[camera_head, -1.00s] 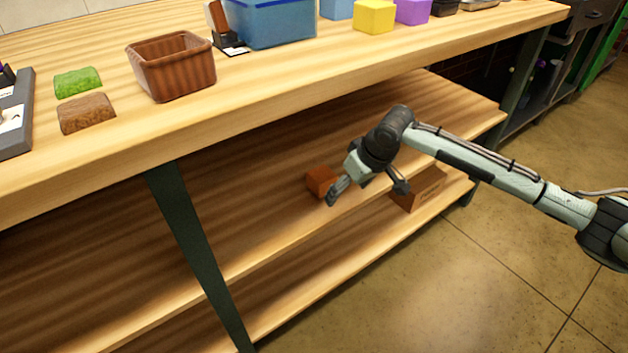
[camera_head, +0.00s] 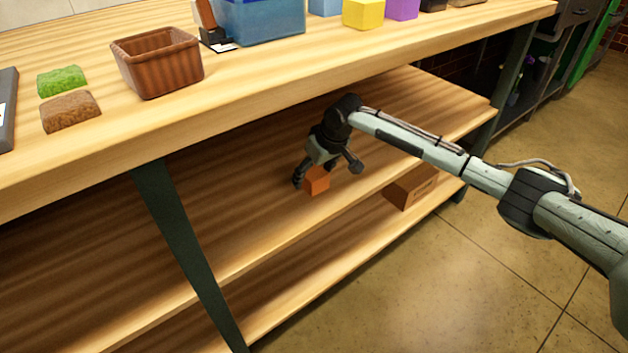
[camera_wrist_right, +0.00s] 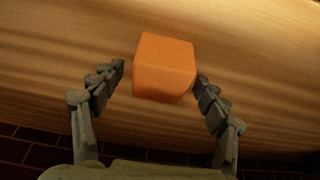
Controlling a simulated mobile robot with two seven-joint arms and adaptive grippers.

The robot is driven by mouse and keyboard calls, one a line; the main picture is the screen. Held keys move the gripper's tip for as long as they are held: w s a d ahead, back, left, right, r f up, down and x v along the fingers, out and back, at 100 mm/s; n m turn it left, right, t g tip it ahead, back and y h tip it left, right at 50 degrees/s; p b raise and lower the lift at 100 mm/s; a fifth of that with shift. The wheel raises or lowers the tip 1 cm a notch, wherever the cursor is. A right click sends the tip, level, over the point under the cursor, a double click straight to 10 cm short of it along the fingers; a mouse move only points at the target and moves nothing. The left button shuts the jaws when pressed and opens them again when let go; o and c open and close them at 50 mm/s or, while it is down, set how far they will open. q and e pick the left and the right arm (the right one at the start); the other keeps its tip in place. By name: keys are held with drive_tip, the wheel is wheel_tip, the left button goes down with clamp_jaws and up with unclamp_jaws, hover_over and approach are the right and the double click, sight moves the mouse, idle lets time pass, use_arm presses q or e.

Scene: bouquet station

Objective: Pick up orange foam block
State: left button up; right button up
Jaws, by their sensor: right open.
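The orange foam block (camera_head: 316,181) rests on the upper of the two shelves under the table. My right gripper (camera_head: 327,177) is at the block, with one finger to its left and the other to its right. In the right wrist view the orange block (camera_wrist_right: 165,68) lies just ahead of and between the fingertips of the open gripper (camera_wrist_right: 161,78). The right finger is very close to the block; I cannot tell whether it touches. My left gripper is not in view.
A cardboard box (camera_head: 409,188) lies right of the gripper, lower down. A dark table leg (camera_head: 185,245) stands left.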

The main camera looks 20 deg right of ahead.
drive_tip(key=c, duration=0.8)
drive_tip(key=shift+c, duration=0.2)
